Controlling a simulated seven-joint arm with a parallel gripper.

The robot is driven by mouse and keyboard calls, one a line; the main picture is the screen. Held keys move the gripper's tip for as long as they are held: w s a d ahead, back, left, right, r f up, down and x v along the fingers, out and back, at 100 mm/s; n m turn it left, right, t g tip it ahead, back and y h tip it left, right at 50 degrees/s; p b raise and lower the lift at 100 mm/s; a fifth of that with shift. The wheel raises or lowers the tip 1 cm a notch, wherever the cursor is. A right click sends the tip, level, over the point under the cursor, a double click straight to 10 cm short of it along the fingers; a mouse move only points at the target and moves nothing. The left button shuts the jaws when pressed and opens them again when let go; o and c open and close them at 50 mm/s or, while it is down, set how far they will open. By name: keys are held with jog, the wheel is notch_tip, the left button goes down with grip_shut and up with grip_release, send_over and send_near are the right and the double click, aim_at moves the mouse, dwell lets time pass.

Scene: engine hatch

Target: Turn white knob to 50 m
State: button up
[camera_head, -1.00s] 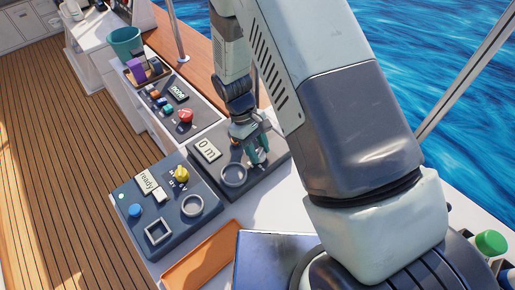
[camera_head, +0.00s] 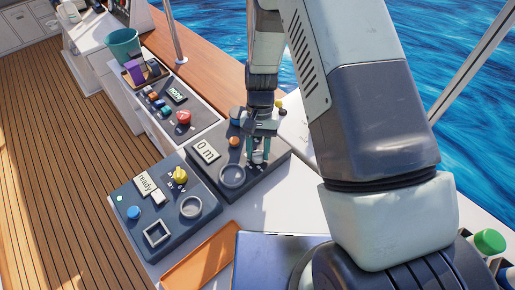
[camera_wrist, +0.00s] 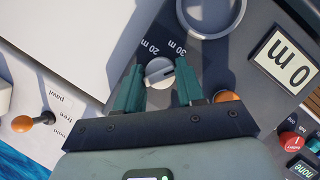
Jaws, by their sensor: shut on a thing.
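The white knob (camera_wrist: 160,72) sits on a dark grey panel, with "20 m" and "30 m" printed beside it in the wrist view. It has a slot-like mark on its face; where it points is hard to tell. My gripper (camera_wrist: 158,86) is shut on the knob, one teal finger on each side. In the head view my gripper (camera_head: 260,148) points down at the panel, with the knob (camera_head: 258,156) small between its fingers. The panel's display (camera_head: 206,151) reads "0 m", also seen in the wrist view (camera_wrist: 286,62).
A grey ring (camera_head: 232,176) and an orange button (camera_head: 234,141) are close to my gripper on the same panel. A "ready" panel (camera_head: 143,212) with a yellow knob (camera_head: 180,175) stands nearer left. An orange tray (camera_head: 200,258) lies in front.

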jog(key=m+y, duration=0.1)
jog(key=m, duration=0.4)
jog(key=shift+d+t+y, duration=0.1)
jog(key=shift+t+y, duration=0.2)
jog(key=shift+y, duration=0.1)
dwell(0.3)
jog(key=o, duration=1)
jog(key=shift+r, duration=0.15)
jog(key=v, duration=1)
jog(key=shift+w+d+r, duration=0.1)
jog(key=shift+d+r, duration=0.05)
jog(key=shift+r, duration=0.15)
